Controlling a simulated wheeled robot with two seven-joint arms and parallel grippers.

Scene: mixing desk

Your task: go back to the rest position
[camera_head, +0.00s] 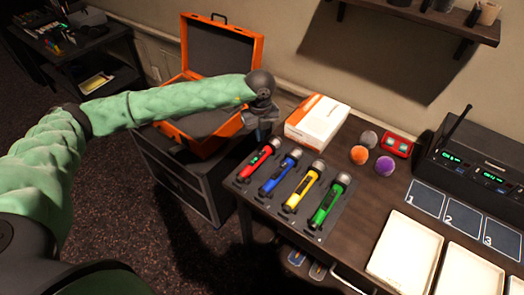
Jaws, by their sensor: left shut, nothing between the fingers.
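My left arm, in a green padded sleeve, reaches in from the left across the head view. My left gripper (262,128) is at its end, dark, shut and empty. It hangs above the desk's left edge, between the open orange case (218,128) and the white box (317,121). It is just behind the red flashlight (260,158), with no clear contact. My right gripper is not in the view.
A dark tray (333,222) holds red, blue (281,173), yellow (303,188) and green (328,202) flashlights on the desk. Small balls (384,165), a radio unit (474,163), numbered cards (462,219) and white trays (405,252) lie right. A shelf (430,15) hangs above.

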